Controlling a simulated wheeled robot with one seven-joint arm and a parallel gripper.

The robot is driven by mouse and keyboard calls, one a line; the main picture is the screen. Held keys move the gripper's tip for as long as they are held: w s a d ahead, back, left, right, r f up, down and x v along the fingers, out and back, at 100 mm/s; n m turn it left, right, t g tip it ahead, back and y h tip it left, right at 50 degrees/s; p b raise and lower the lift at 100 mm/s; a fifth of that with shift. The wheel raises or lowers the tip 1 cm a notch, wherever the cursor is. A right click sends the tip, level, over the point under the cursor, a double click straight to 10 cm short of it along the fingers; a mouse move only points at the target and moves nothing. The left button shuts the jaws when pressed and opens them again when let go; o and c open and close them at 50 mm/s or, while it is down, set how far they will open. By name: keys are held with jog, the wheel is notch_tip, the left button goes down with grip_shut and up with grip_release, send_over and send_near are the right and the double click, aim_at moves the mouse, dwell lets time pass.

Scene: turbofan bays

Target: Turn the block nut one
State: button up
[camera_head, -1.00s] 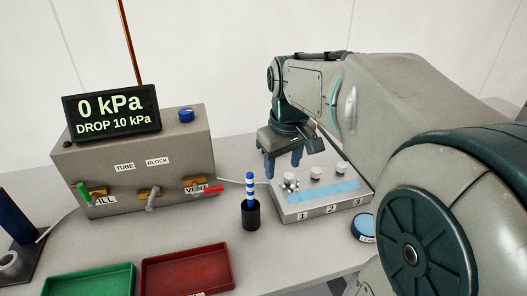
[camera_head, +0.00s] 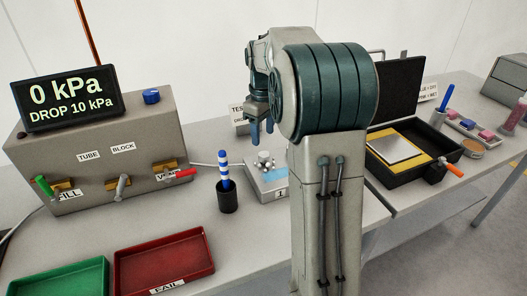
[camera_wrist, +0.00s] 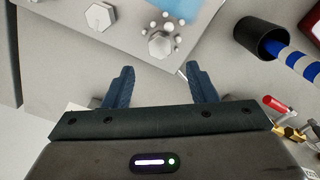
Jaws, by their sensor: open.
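The grey block (camera_head: 262,184) stands on the bench, with label 1 on its front; my arm hides its right part. Nut one (camera_head: 265,160) is on its top, near the left end. In the wrist view nut one (camera_wrist: 161,44) is a pale hex head with several small round bumps beside it. A second hex nut (camera_wrist: 99,17) is to its left. My gripper (camera_head: 262,129) is above the block, pointing down. In the wrist view my gripper (camera_wrist: 160,72) is open and empty, and nut one appears just beyond the fingertips, apart from them.
A black cup (camera_head: 227,197) with a blue-and-white striped tool (camera_head: 223,168) stands close left of the block. The valve box (camera_head: 100,150) with its 0 kPa display (camera_head: 70,98) is further left. Red (camera_head: 165,262) and green (camera_head: 60,283) trays lie in front. An open black case (camera_head: 410,165) is at right.

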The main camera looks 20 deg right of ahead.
aim_at(263, 153)
notch_tip(263, 153, down, 7)
jog(key=shift+f, duration=0.15)
jog(key=c, duration=1)
